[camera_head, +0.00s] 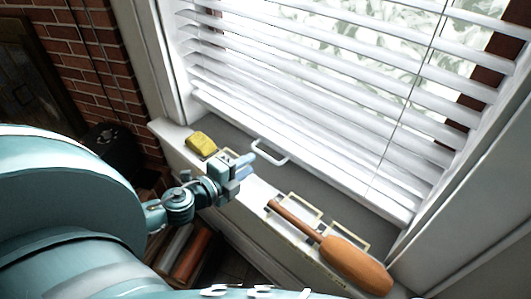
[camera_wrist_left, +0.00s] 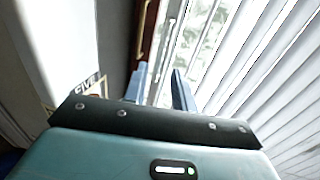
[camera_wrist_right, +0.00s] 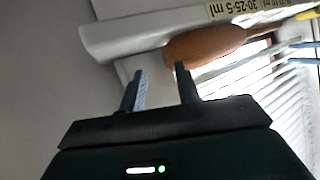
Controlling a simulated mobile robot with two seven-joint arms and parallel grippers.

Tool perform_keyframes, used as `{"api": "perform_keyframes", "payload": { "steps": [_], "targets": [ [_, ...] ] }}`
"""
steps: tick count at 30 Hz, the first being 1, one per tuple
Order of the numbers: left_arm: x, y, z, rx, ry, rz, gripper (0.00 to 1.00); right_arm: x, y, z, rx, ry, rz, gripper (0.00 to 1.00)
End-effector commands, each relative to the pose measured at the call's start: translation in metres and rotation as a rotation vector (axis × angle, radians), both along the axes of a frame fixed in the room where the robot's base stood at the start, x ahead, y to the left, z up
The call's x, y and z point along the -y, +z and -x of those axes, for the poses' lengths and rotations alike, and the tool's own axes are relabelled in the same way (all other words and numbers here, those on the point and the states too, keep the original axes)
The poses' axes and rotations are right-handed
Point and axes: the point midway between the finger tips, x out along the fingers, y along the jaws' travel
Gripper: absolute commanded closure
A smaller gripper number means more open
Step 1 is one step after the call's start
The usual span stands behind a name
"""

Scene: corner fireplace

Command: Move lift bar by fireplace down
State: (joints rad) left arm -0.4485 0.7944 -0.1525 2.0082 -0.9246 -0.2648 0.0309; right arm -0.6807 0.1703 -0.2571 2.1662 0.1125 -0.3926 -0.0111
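The lift bar (camera_head: 270,152) is a white U-shaped handle at the bottom of the window, below the blinds. My left gripper (camera_head: 246,166) is over the sill, just left of and below the bar in the head view. Its two blue fingers are apart, and they also show apart in the left wrist view (camera_wrist_left: 160,88). I see nothing held between them. I cannot make out the bar clearly in the left wrist view. My right gripper (camera_wrist_right: 160,88) has its fingers apart and is empty, with a brown wooden object beyond it. It does not show in the head view.
On the white sill (camera_head: 160,128) lie a yellow block (camera_head: 201,143) and a brown paddle-like wooden object (camera_head: 355,265) with a long handle. Cream rectangular frames (camera_head: 302,208) lie between them. White blinds (camera_head: 300,85) hang above. A brick wall (camera_head: 95,60) stands at left.

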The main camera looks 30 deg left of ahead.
Motion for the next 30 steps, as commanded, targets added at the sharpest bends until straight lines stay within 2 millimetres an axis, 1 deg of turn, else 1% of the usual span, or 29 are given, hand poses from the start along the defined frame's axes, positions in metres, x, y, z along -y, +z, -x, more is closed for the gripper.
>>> {"api": "perform_keyframes", "payload": {
  "steps": [1,9,15,19,28,30],
  "targets": [
    [0.001,0.0,-0.009,0.004,0.0,0.001,0.73,0.0,0.002,0.0,0.0,0.001,0.002,0.68],
    [0.007,-0.008,-0.047,0.002,0.001,0.001,0.73,0.001,0.005,0.0,0.002,0.002,0.012,0.68],
    [0.01,-0.014,-0.066,0.0,0.001,0.002,0.73,0.001,0.006,0.0,0.002,0.003,0.016,0.68],
    [0.011,-0.015,-0.071,0.0,0.001,0.002,0.73,0.001,0.005,0.0,0.002,0.003,0.017,0.68],
    [0.011,-0.016,-0.072,-0.001,0.0,0.002,0.73,0.001,0.005,0.0,0.0,0.004,0.017,0.68],
    [0.011,-0.016,-0.072,-0.001,0.0,0.002,0.79,0.001,0.005,0.0,0.0,0.004,0.017,0.68]
  ]
}}
